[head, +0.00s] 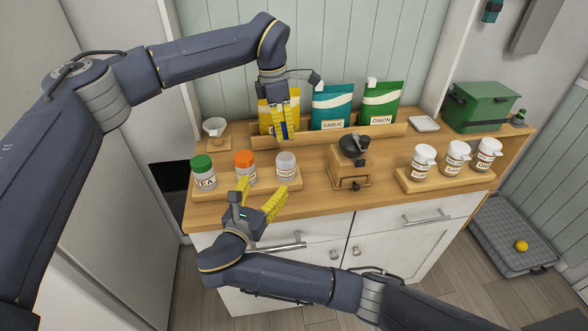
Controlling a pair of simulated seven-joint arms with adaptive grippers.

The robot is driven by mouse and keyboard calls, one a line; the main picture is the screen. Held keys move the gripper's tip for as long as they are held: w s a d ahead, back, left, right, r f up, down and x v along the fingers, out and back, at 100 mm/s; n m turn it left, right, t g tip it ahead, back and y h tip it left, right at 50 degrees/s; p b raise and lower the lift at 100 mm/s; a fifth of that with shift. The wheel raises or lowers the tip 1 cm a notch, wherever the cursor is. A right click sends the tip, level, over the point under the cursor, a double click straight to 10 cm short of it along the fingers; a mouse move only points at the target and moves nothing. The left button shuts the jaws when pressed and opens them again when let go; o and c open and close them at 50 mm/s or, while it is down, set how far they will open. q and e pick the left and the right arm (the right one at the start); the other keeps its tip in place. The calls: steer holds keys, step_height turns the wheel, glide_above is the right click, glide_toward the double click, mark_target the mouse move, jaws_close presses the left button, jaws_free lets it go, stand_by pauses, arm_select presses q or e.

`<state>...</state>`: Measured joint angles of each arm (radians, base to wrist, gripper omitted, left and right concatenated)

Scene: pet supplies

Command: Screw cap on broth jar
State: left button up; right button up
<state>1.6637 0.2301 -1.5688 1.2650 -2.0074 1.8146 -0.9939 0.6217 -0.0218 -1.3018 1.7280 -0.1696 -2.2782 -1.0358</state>
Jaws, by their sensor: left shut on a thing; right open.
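Three jars stand upright on a low wooden tray (213,192) at the counter's left: one with a green cap (201,162), one with an orange cap (244,159), and one with a pale grey top (286,160) and no coloured cap. Their labels are too small to read surely, so I cannot tell which is the broth jar. My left gripper (283,136) points down behind the grey-topped jar, before a yellow bag (293,103). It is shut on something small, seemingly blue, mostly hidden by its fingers. My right gripper (263,188) is open and empty in front of the tray.
Teal (331,105) and green (382,103) bags stand in a wooden rack at the back. A grinder (351,165) stands mid-counter. White jars (423,162) stand on a right tray (420,187). A green box (482,106) is far right. Counter between the grinder and right tray is clear.

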mark_target(289, 153)
arm_select(q)
steer(key=shift+w+d+f, duration=0.1)
steer(key=shift+w+d, duration=0.05)
arm_select(e)
steer(key=shift+d+r+h, duration=0.15)
steer(key=shift+d+h, duration=0.35)
steer(key=shift+d, duration=0.15)
steer(key=shift+w, duration=0.1)
steer(key=x, duration=1.1)
steer(key=shift+w+d, duration=0.15)
steer(key=shift+w, duration=0.2)
steer(key=c, duration=1.7)
arm_select(q)
steer(key=shift+f, duration=2.45)
steer(key=shift+f, duration=0.1)
